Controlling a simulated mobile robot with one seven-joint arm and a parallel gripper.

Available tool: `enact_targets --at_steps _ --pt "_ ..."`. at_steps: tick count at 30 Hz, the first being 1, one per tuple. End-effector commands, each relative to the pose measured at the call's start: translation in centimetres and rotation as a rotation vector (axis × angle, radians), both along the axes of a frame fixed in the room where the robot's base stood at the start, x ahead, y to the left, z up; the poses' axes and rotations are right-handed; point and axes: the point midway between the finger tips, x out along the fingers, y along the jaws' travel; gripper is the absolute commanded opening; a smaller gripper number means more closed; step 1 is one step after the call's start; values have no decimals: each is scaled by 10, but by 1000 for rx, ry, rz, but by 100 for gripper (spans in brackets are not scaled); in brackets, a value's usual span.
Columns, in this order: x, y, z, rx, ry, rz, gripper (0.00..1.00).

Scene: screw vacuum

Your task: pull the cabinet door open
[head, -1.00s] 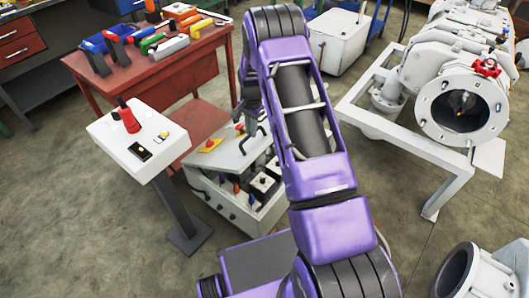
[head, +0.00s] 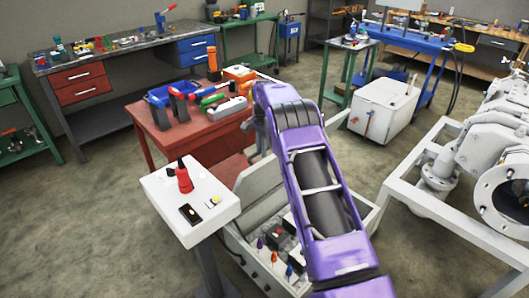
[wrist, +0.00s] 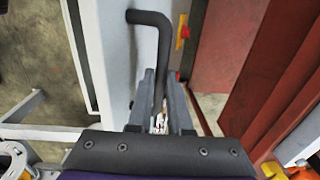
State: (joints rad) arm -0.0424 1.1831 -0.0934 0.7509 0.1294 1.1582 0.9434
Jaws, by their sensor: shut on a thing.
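The cabinet (head: 235,245) is a low pale box behind and left of my arm in the head view, with buttons and components showing inside it. Its pale door panel (head: 262,194) stands raised at the back of the box, partly hidden by my arm. In the wrist view, the door (wrist: 115,65) is a pale grey panel with a bent black bar handle (wrist: 160,42). My gripper (wrist: 160,88) is shut on this handle, whose lower end lies between the two fingers. My arm hides most of the gripper in the head view.
A white control pedestal (head: 160,200) with a red switch stands close at left. A red table (head: 160,137) with tools stands behind the cabinet. White machinery on a frame (head: 440,205) is at right. Open floor lies at left.

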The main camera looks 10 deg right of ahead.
Motion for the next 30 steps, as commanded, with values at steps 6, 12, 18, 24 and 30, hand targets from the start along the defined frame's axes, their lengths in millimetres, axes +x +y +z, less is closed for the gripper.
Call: enact_targets --at_steps 6,12,18,24,30 --pt "-2 7 -7 9 14 2 0" --pt "-2 7 -8 9 15 3 0" --pt "-2 5 -6 6 12 2 44" --pt "-1 3 -3 2 9 0 47" --pt "0 1 4 1 6 0 47"
